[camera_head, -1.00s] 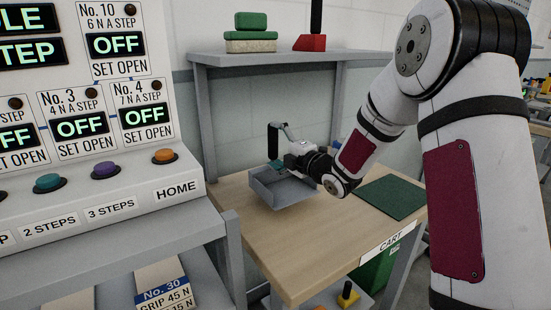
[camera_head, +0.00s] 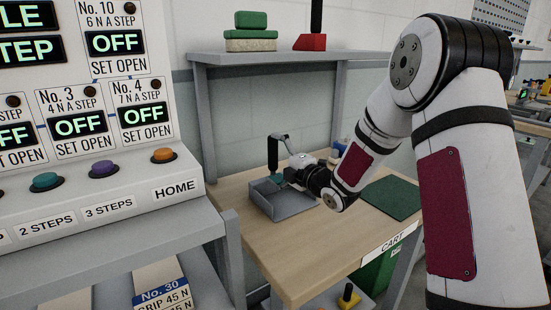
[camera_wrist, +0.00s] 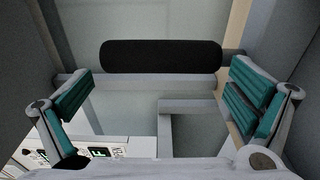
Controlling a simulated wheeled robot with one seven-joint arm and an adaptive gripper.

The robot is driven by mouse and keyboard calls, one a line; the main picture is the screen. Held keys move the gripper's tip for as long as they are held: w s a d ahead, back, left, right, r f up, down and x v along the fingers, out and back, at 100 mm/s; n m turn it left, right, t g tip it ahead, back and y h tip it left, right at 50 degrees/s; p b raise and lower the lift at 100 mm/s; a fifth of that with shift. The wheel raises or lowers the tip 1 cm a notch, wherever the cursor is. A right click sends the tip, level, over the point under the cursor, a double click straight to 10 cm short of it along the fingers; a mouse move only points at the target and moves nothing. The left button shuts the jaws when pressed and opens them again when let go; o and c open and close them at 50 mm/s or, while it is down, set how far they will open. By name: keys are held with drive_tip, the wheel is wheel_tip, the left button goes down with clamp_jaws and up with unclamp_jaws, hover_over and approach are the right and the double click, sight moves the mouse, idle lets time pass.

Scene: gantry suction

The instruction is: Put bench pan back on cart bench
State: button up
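The grey open pan (camera_head: 290,208) is at the left part of the wooden cart bench (camera_head: 318,240) and looks level. A black upright grip (camera_head: 272,154) on a dark bent arm stands at its back left. My gripper (camera_head: 279,179) is low over the pan, near its back edge, pointing left. In the wrist view my two teal-padded fingers (camera_wrist: 160,98) are spread wide. A black cylinder (camera_wrist: 160,56), seemingly that grip, lies across the view between them, with gaps at both ends. The pan's underside is hidden.
A green mat (camera_head: 392,197) lies on the bench to the right. A shelf (camera_head: 270,58) above holds green blocks (camera_head: 250,32) and a red-based item (camera_head: 309,42). The control panel (camera_head: 95,190) stands at the left. The bench's front is clear.

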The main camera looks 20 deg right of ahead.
drive_tip(key=shift+r, duration=0.1)
drive_tip(key=shift+s+d, duration=0.15)
drive_tip(key=shift+s, duration=0.1)
drive_tip(key=s+d+r+m+g+h, duration=0.1)
drive_tip(key=s+d+m+g+h, duration=0.2)
drive_tip(key=s+m, duration=0.35)
drive_tip(key=s+d+r+m+g+h+p, duration=0.1)
drive_tip(key=s+d+m+g+h, duration=0.15)
drive_tip(key=s, duration=0.75)
drive_tip(key=s+d+r+m+g+h, duration=0.1)
drive_tip(key=s+d+m+g+h, duration=0.15)
drive_tip(key=s+m+h, duration=0.4)
drive_tip(key=s+a+m+g+y, duration=0.2)
drive_tip(key=s+a+m+g, duration=0.1)
drive_tip(key=s, duration=1.2)
drive_tip(key=s+a+m+g+y, duration=0.2)
drive_tip(key=s+a+m+g, duration=0.2)
drive_tip(key=s, duration=1.2)
drive_tip(key=shift+a+f+g+y, duration=0.2)
drive_tip(key=shift+a+g+y, duration=0.15)
drive_tip(key=shift+g+y, duration=0.05)
wheel_tip(320, 180, up, 21)
drive_tip(key=t+p, duration=0.3)
drive_tip(key=p, duration=1.6)
drive_tip(key=shift+a, duration=0.2)
